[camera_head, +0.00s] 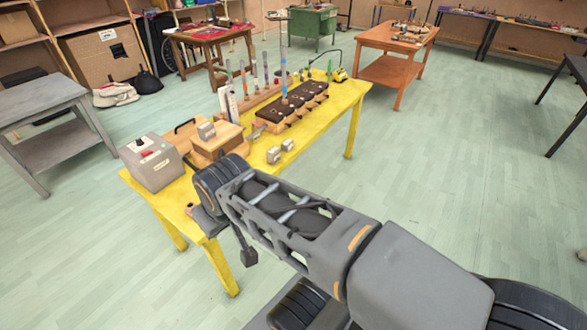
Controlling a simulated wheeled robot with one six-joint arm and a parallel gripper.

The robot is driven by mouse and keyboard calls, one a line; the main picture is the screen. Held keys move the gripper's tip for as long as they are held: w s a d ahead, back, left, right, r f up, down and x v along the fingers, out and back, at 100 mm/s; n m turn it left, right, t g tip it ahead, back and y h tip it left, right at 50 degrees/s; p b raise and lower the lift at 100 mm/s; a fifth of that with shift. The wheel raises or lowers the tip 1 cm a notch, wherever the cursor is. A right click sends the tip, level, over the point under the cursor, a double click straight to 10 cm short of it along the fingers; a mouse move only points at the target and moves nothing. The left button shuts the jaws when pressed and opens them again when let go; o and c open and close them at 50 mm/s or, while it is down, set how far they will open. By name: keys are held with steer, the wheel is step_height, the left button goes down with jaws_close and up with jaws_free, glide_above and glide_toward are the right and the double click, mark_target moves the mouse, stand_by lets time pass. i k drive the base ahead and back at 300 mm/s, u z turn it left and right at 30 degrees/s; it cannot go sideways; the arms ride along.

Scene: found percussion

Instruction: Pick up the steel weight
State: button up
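Small grey metal pieces that could be the steel weight show in the head view. One metal piece (274,155) and another metal piece (288,145) stand close together on the yellow table (345,100). A third metal piece (206,131) sits on top of a wooden box (220,144). I cannot tell which one is the steel weight. My arm reaches from the lower right to the table's near left part. My gripper (228,232) is at its far end, by the table's near edge and apart from these pieces.
A grey box (153,162) with a red mark stands at the table's left end, close to my wrist. A dark-topped wooden block row (292,108) and a rack of upright tools (259,92) fill the back. The table's right part is mostly clear.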

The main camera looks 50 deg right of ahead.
mark_target(273, 155)
steer(key=z, duration=1.1)
steer(key=i, duration=1.15)
steer(key=z, duration=0.15)
steer(key=k, duration=1)
steer(key=z, duration=0.9)
steer(key=i, duration=0.7)
steer(key=u, duration=1.6)
